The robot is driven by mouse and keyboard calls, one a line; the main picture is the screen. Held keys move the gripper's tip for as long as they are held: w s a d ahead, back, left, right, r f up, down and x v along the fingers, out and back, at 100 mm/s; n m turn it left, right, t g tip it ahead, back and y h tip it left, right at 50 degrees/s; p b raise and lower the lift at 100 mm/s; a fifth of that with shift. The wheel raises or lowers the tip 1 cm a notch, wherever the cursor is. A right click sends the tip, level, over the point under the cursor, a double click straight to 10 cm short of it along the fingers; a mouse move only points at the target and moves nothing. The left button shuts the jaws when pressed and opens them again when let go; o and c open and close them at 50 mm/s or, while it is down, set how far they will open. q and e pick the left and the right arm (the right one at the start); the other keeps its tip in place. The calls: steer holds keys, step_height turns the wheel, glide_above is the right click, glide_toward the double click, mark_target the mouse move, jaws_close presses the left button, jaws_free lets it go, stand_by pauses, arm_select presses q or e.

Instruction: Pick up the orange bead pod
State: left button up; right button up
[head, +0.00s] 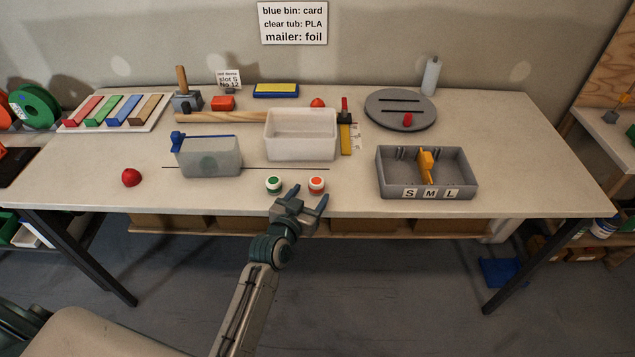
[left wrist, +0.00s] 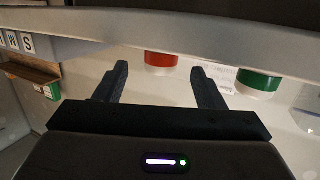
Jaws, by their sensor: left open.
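The orange bead pod (head: 316,184) is a small white jar with an orange top, near the front edge of the table. A similar green-topped pod (head: 274,185) stands to its left. My left gripper (head: 309,197) is open and empty, just in front of the orange pod. In the left wrist view the orange pod (left wrist: 161,60) shows beyond the gap between the open fingers (left wrist: 159,71), not between them; the green pod (left wrist: 259,82) is to the right, outside the fingers. My right gripper is not in view.
A grey divided tray (head: 427,191) is to the right. A red ball (head: 131,177) lies at the left. The front strip around the pods is mostly clear.

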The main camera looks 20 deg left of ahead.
mark_target(313, 189)
arm_select(q)
steer(key=shift+w+f, duration=0.15)
steer(key=shift+w, duration=1.1)
steer(key=shift+w+d+p, duration=0.1)
steer(key=shift+w+p, duration=0.3)
steer(key=shift+p, duration=0.05)
steer(key=w, duration=0.2)
steer(key=w+p, duration=0.1)
steer(key=shift+w+d+f, duration=0.1)
steer(key=shift+d+f, duration=0.05)
steer(key=shift+f, duration=0.15)
steer(key=shift+w+f, duration=0.2)
steer(key=shift+w, duration=0.2)
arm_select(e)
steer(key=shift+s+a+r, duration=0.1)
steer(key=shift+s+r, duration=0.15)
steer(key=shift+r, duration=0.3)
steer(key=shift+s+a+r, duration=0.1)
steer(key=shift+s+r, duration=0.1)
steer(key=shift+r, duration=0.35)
arm_select(q)
steer(key=shift+s, duration=0.1)
steer(key=c, duration=1.1)
steer(key=shift+o, duration=0.2)
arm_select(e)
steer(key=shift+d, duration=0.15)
